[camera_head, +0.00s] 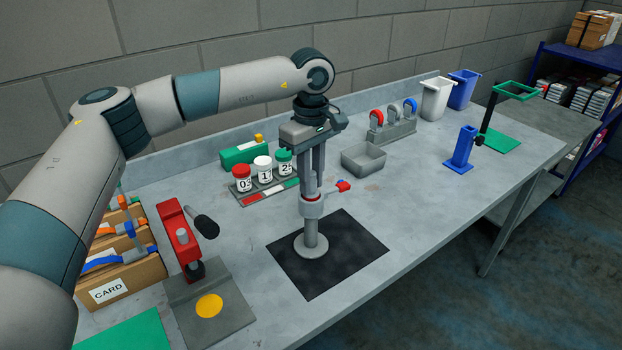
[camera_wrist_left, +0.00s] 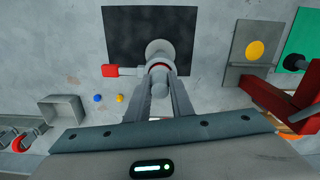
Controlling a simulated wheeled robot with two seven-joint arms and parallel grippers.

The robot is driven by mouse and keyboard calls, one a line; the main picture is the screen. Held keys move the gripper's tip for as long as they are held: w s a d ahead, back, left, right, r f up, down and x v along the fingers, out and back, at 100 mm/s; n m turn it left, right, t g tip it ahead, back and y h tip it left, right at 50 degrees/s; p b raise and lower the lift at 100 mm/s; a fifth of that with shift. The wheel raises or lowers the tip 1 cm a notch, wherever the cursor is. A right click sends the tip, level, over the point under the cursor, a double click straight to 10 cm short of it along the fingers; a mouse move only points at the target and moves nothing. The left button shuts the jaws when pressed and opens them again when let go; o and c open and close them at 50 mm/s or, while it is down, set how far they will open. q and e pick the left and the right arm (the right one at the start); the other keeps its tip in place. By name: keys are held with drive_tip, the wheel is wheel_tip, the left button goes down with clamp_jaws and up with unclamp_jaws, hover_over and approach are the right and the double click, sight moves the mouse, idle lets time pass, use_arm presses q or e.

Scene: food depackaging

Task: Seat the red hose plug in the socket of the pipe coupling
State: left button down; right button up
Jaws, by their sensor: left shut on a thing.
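The pipe coupling (camera_head: 312,209) is a grey collar on an upright grey post with a round foot, standing on a black mat (camera_head: 352,262). A red-tipped side lever (camera_head: 343,187) sticks out to its right; the lever also shows in the left wrist view (camera_wrist_left: 110,71). My left gripper (camera_head: 312,190) points straight down over the coupling, shut on a grey hose-like piece (camera_wrist_left: 159,88). A red ring (camera_wrist_left: 160,67), seemingly the red hose plug, shows at the coupling's mouth below the fingertips. The fingers partly hide it, and I cannot tell how deep it sits. My right gripper is not in view.
A red press (camera_head: 181,238) with a black handle stands left of the mat. Behind are lidded jars (camera_head: 264,168) on a tray, a grey bin (camera_head: 363,160) and a rack of rings (camera_head: 392,132).

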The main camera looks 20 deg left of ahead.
use_arm(q)
drive_tip(key=shift+f, duration=0.1)
drive_tip(key=c, duration=1.6)
unclamp_jaws()
drive_tip(key=shift+o, duration=0.2)
drive_tip(key=shift+r, duration=0.35)
wheel_tip(320, 180, up, 10)
drive_tip(key=b, duration=0.4)
drive_tip(key=shift+r, duration=0.85)
